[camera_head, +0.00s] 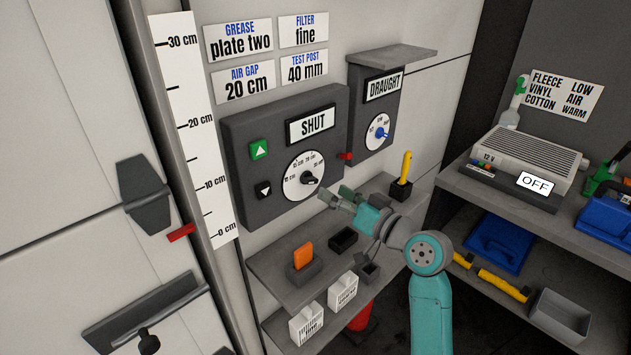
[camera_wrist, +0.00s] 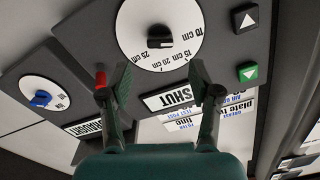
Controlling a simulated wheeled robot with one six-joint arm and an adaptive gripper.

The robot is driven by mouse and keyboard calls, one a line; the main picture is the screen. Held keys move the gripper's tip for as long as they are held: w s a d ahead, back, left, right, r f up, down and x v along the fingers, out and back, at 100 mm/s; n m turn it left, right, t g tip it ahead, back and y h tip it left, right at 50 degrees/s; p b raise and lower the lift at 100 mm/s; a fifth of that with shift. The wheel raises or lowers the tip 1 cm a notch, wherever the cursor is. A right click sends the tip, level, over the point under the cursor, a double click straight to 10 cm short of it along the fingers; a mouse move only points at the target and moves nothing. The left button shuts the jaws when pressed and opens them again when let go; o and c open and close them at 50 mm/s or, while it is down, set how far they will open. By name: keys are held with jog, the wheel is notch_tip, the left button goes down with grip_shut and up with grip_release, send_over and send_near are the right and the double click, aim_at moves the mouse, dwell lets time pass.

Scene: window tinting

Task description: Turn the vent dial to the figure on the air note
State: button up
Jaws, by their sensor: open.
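The vent dial (camera_head: 296,187) is a white disc with a black knob (camera_head: 308,178) on a grey wall box under a SHUT display (camera_head: 312,124). The air note (camera_head: 245,82) above the box reads AIR GAP 20 cm. In the wrist view the dial (camera_wrist: 185,20) appears upside down, with 10, 15, 20 and 25 cm marks and the black knob (camera_wrist: 160,42) at its middle. I cannot tell for certain which figure the knob points to. My gripper (camera_head: 336,195) is open and empty, just below and right of the dial; its fingers (camera_wrist: 160,76) are apart from the knob.
Up and down buttons (camera_head: 259,149) sit left of the dial. A DRAUGHT box with a blue-knobbed dial (camera_head: 379,134) is to the right, with a red lever (camera_head: 345,156) between. Below, a grey shelf (camera_head: 268,262) holds an orange block (camera_head: 303,255) and small black holders.

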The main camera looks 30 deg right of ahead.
aim_at(315, 181)
jog(key=x, duration=0.7)
jog(key=c, duration=1.1)
